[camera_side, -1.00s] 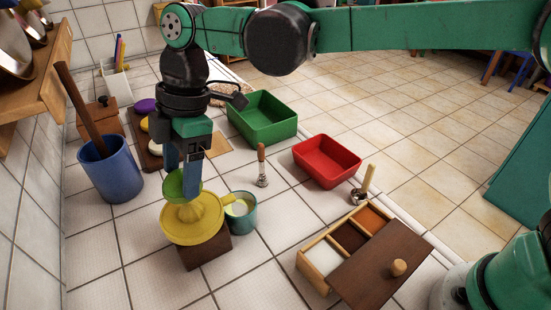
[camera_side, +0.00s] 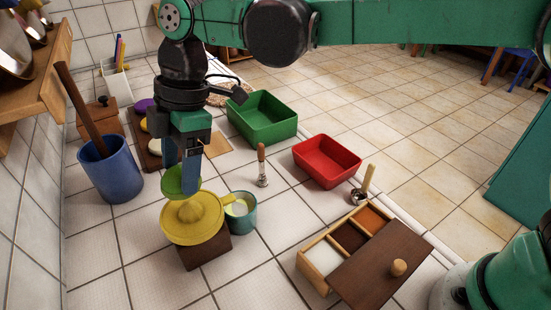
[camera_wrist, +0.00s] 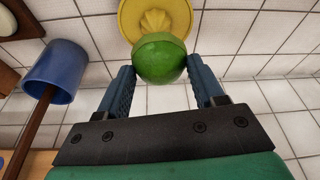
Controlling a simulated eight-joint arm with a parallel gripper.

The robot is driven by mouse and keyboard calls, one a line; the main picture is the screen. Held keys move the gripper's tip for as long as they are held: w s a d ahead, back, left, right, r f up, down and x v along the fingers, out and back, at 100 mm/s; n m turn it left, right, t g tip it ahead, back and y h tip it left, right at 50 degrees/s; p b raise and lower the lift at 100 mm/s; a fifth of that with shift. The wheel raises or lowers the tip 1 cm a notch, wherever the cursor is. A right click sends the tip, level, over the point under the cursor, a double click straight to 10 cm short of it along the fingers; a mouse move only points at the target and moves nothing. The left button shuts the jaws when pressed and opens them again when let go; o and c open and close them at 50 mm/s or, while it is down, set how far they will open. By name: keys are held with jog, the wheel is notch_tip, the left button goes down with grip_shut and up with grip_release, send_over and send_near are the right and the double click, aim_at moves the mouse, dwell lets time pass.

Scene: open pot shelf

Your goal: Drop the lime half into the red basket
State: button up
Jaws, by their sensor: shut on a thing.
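The green lime half (camera_side: 180,182) is held between the fingertips of my gripper (camera_side: 183,174), just above the yellow juicer (camera_side: 190,222). In the wrist view the lime half (camera_wrist: 160,58) sits between the two blue fingers of my gripper (camera_wrist: 160,72), its round side toward the camera. Part of the ribbed yellow cone shows beyond it. The red basket (camera_side: 327,162) stands to the right, across the counter; its visible inside is empty.
The juicer rests on a dark wooden block with a teal cup (camera_side: 242,213) at its spout. A brush-like tool (camera_side: 262,166) stands between juicer and basket. A green bin (camera_side: 262,118) is behind, a blue pot (camera_side: 111,170) left, a divided wooden box (camera_side: 365,258) front right.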

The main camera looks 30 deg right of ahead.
jog(key=shift+r, duration=0.1)
notch_tip(320, 180, up, 5)
jog(key=w+d+m+t, duration=0.1)
jog(key=w+d+m, duration=0.35)
jog(key=d, duration=1.05)
jog(key=m+t, duration=0.1)
jog(key=m, duration=0.4)
send_over(333, 164)
notch_tip(333, 164, down, 8)
jog(key=shift+n+h, duration=0.25)
jog(key=shift+h, duration=0.05)
jog(key=shift+f, duration=3.75)
jog(key=o, duration=1.3)
